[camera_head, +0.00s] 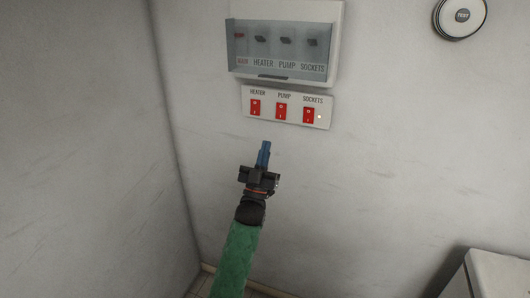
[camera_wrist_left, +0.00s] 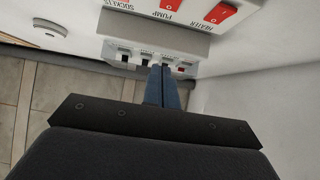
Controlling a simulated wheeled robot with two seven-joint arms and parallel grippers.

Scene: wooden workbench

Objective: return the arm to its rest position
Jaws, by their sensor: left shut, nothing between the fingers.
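My left gripper (camera_head: 264,148) is on my green-sleeved arm, in front of the wall and below the switch strip in the head view. Its blue fingers are together and empty, pointing up. In the left wrist view the shut fingers (camera_wrist_left: 163,76) appear in front of the breaker box (camera_wrist_left: 190,42); contact cannot be told there. In the head view the fingertips show apart from the switch strip (camera_head: 245,111). My right gripper is not in view.
A breaker box (camera_head: 336,45) with a translucent cover is above. A round TEST device (camera_head: 462,15) and white cabinet (camera_head: 497,273) are at right.

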